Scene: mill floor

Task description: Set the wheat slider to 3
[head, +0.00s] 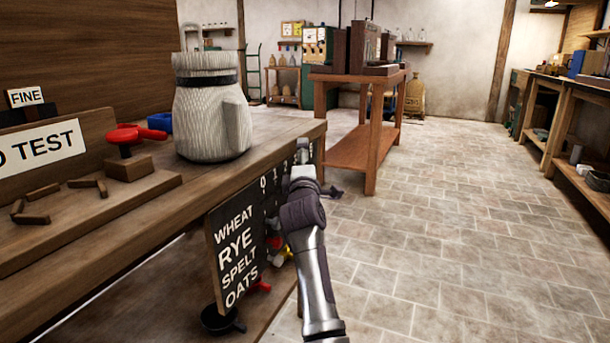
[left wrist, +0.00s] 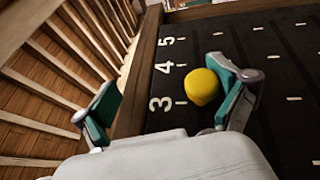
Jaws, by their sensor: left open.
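A dark slider board (head: 232,250) hangs on the side of the bench. Its rows read WHEAT, RYE, SPELT and OATS, with numbers along the top. My left gripper (head: 305,180) is at the board's upper right part and hides much of the scale. In the left wrist view its fingers (left wrist: 163,92) are open. A round yellow knob (left wrist: 202,87) lies between them, close to the right finger; I cannot tell if they touch. The knob appears between the marks for 3 (left wrist: 160,104) and 4 (left wrist: 163,67). Its exact setting is unclear. My right gripper is not in view.
A grey jug (head: 212,115) and a red-handled part (head: 135,135) stand on the bench top. The tiled floor (head: 450,240) to the right is clear.

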